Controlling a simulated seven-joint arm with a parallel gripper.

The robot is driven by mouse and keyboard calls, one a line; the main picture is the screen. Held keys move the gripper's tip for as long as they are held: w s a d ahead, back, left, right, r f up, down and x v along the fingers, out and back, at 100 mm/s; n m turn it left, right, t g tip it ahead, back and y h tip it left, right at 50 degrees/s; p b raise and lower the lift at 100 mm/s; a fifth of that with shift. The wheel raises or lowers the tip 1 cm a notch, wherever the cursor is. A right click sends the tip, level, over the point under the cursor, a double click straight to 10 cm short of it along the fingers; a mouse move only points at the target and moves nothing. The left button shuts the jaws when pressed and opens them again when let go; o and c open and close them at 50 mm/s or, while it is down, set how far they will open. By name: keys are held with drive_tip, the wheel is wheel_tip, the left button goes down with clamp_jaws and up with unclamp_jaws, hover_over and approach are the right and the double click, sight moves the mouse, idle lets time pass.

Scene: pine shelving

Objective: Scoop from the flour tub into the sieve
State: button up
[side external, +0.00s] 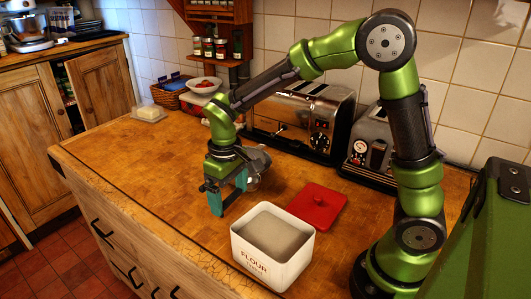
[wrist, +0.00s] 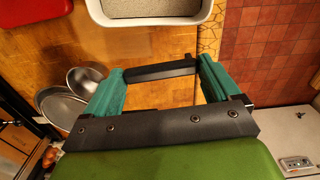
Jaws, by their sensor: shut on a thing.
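The white flour tub (side external: 270,262) stands open on the worktop, filled with pale flour; its rim also shows at the top of the wrist view (wrist: 152,21). My gripper (side external: 228,197) is left of and behind the tub, low over the worktop and outside the tub. In the wrist view its teal fingers (wrist: 160,78) stand apart with a dark bar (wrist: 160,69) between their tips, probably the scoop's handle; no scoop bowl is visible. Shiny round metal ware, likely including the sieve (wrist: 88,80), lies left of the fingers; it is partly hidden behind my gripper in the side view.
A red lid (side external: 317,206) lies behind the tub. A toaster (side external: 305,115) and another metal appliance (side external: 368,145) stand along the tiled wall. A butter dish (side external: 149,113) is at the far left. The worktop left of my gripper is clear to its front edge.

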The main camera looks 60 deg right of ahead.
drive_tip(key=s+a+r+m, duration=0.1)
drive_tip(key=s+a+r, duration=0.65)
drive_tip(key=s, duration=0.35)
drive_tip(key=shift+s+d+f+m+t+y, duration=0.15)
drive_tip(key=shift+d+f+y, duration=0.4)
drive_tip(key=shift+f+y, duration=0.65)
drive_tip(key=shift+s+d+f+m+t+y, duration=0.15)
drive_tip(key=shift+d+f+y, duration=0.5)
drive_tip(key=shift+f, duration=0.8)
drive_tip(key=shift+s+d+f+m+y, duration=0.15)
drive_tip(key=shift+d+f+y, duration=0.25)
drive_tip(key=shift+f+y, duration=0.85)
drive_tip(key=shift+w+f, duration=0.1)
wheel_tip(320, 180, up, 9)
